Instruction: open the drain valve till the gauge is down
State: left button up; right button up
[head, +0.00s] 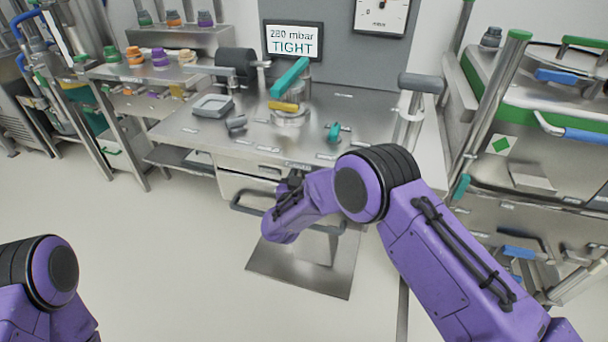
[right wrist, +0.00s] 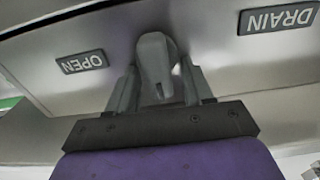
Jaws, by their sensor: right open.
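The drain valve's grey handle (right wrist: 155,62) shows in the right wrist view, near the OPEN plate (right wrist: 82,62) and the DRAIN plate (right wrist: 278,18). My right gripper (right wrist: 160,82) is open, with one finger on each side of the handle; I cannot tell whether they touch it. In the head view my right gripper (head: 292,182) is at the bench's front edge, and the handle is not clear there. The display (head: 292,40) reads 280 mbar TIGHT. My left gripper is out of view.
The steel bench (head: 190,133) carries a grey tray (head: 212,106), a round fixture with a teal lever (head: 290,77) and yellow handle (head: 284,106), and a small teal part (head: 335,132). A grey bar handle (head: 255,207) runs below the front edge. Floor at left is clear.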

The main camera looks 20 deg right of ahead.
jog(key=c, duration=0.8)
jog(key=shift+o, duration=0.2)
jog(key=m, duration=0.1)
jog(key=m+b, duration=0.1)
jog(key=m, duration=0.2)
jog(key=shift+s+d+f+m, duration=0.2)
jog(key=shift+s+d+m, duration=0.1)
jog(key=shift+m, duration=0.1)
jog(key=m+b, duration=0.2)
jog(key=m, duration=0.2)
jog(key=f+m+b, duration=0.1)
jog(key=m+b, duration=0.1)
jog(key=m, duration=0.2)
jog(key=d+m+b, duration=0.1)
jog(key=m+b, duration=0.1)
jog(key=m, duration=0.3)
jog(key=shift+s+f, duration=0.3)
jog(key=shift+f, duration=0.05)
jog(key=shift+b, duration=0.3)
